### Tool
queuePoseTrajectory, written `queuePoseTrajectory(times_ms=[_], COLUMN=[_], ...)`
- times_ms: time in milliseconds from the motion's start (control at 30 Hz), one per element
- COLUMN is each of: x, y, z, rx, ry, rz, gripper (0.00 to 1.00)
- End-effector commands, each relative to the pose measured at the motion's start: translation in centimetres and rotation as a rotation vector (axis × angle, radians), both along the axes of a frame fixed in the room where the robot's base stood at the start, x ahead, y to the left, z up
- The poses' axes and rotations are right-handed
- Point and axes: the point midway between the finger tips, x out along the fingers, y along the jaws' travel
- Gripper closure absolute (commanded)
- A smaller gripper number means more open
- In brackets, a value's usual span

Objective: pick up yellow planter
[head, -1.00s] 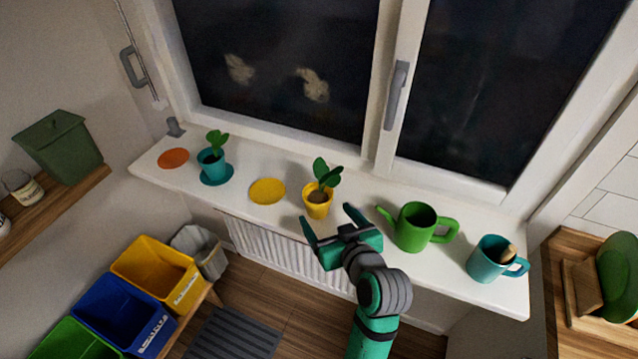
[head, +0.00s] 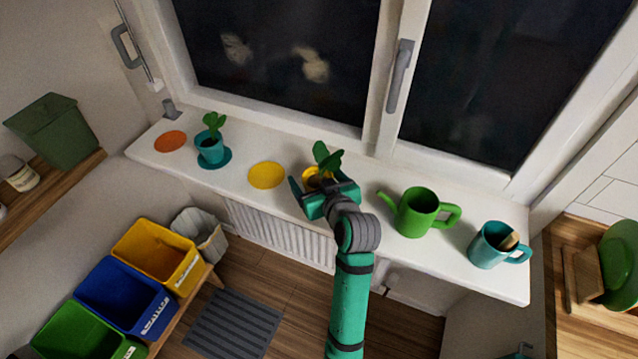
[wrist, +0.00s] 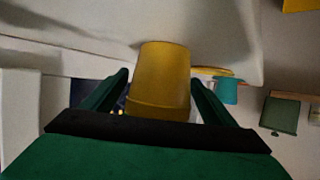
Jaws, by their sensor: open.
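The yellow planter (head: 309,175) holds a green leafy plant (head: 327,157) and stands on the white windowsill. In the head view my gripper (head: 320,188) covers most of the pot. In the wrist view the yellow planter (wrist: 160,78) fills the space between the two fingers of my gripper (wrist: 160,92), one on each side. The jaws are open around it. I cannot tell whether either finger touches the pot.
A yellow saucer (head: 267,175) lies left of the planter, with a teal potted plant (head: 210,150) and an orange saucer (head: 170,141) further left. A green watering can (head: 417,214) and a teal mug (head: 490,246) stand right. The window (head: 290,70) rises behind.

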Motion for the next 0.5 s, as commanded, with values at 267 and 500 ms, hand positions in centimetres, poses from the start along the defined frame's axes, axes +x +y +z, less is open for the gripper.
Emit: queuePoseTrajectory(times_ms=[267,500], x=[1.54,1.5], y=[0.46,0.47], z=[-0.73,-0.7], rx=[0.0,0.0], ry=[0.001,0.0], rz=[-0.002,-0.002], gripper=[0.2,0.42])
